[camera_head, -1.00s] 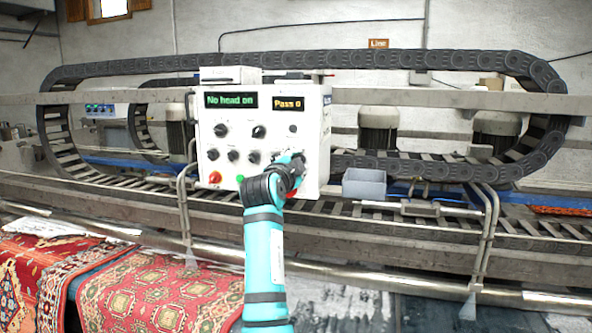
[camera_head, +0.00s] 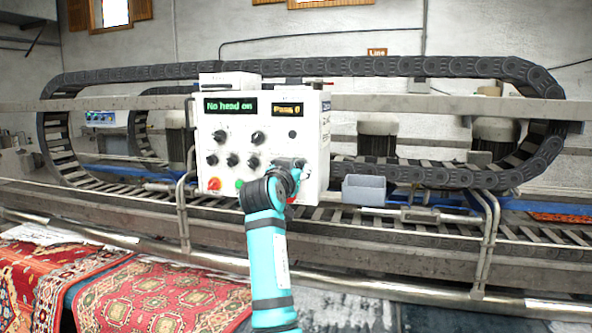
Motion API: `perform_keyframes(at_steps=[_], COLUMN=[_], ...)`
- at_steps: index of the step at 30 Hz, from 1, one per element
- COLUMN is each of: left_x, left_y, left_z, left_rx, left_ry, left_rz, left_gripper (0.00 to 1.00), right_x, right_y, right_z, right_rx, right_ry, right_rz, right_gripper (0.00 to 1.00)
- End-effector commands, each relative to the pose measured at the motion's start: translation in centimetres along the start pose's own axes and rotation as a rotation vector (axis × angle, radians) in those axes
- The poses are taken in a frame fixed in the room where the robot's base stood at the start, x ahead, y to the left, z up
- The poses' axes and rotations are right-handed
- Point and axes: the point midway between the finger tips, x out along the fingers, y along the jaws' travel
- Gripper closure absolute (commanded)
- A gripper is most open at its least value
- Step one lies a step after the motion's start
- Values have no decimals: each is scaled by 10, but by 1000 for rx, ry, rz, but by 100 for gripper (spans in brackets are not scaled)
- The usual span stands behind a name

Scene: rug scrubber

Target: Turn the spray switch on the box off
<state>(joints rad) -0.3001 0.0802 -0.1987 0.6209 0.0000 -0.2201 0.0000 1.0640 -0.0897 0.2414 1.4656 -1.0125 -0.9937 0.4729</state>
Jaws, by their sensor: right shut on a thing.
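The white control box (camera_head: 310,145) stands at the middle of the view. It has a green display reading "No head on", an amber display, several black knobs, a red button (camera_head: 214,184) and a green button (camera_head: 239,184). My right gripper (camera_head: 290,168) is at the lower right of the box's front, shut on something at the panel. My arm and wrist cover that part, so the spray switch (camera_head: 278,162) is mostly hidden and its position cannot be read. My left gripper does not show.
A grey bin (camera_head: 364,190) sits right of the box. Bent metal rails (camera_head: 490,240) stand on both sides. A black cable chain (camera_head: 400,66) loops behind. Patterned red rugs (camera_head: 150,297) lie at the lower left.

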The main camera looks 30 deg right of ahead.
Motion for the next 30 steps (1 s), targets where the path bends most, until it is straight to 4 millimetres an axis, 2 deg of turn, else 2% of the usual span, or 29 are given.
perform_keyframes(at_steps=[1,9,25,26,30], left_x=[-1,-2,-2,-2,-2], left_y=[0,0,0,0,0], left_z=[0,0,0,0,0], left_rx=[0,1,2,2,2], left_ry=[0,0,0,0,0], left_rz=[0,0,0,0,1], left_gripper=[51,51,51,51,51], right_x=[0,-1,-1,-1,-1], right_y=[0,0,0,0,0], right_z=[-6,-7,-8,-8,-6], right_rx=[-22,-110,-128,-128,-129], right_ry=[13,14,16,17,12], right_rz=[-1,-1,-1,-1,-1], right_gripper=[100,100,100,69,51])
